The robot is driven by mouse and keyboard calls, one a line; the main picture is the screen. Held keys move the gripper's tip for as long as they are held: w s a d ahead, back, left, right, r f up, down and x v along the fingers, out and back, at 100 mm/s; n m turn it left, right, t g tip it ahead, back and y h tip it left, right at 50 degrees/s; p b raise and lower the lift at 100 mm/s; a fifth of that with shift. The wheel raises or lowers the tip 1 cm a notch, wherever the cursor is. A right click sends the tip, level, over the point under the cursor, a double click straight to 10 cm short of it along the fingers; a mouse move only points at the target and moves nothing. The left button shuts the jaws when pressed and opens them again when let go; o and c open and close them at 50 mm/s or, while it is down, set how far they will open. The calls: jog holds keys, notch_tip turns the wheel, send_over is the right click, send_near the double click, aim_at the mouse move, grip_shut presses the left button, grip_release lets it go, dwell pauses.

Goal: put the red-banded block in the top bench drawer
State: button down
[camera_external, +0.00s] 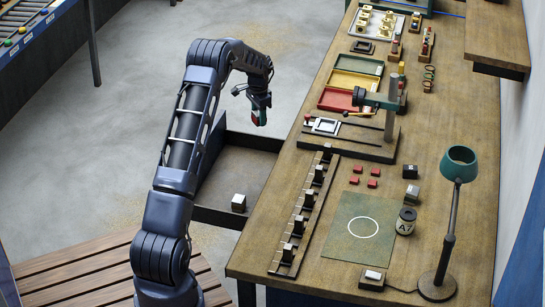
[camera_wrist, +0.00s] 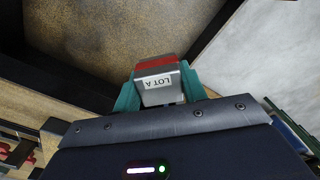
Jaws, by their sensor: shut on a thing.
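My gripper (camera_external: 259,108) is shut on the red-banded block (camera_external: 260,119), above the far part of the open drawer. In the wrist view the block (camera_wrist: 158,83) is pale grey with a red band across its top end and a "LOT A" label, held between teal fingers. The bench drawer (camera_external: 222,172) is pulled out from the left side of the bench, with its brown floor showing. In the wrist view the drawer floor (camera_wrist: 105,35) lies below the block. My arm hides part of the drawer's left side.
A silver-and-dark block (camera_external: 238,203) sits in the near part of the drawer. The bench (camera_external: 325,265) stands right of the drawer, bearing a slotted rail (camera_external: 305,215), a drill stand (camera_external: 390,110), coloured trays (camera_external: 352,84), several red pieces and a lamp (camera_external: 455,175).

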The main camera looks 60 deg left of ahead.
aim_at(259, 167)
notch_tip(259, 167, down, 20)
jog(key=shift+r, duration=0.1)
dwell(0.6)
jog(key=c, duration=0.8)
grip_release()
jog(key=shift+f, duration=0.2)
jog(key=shift+r, duration=0.1)
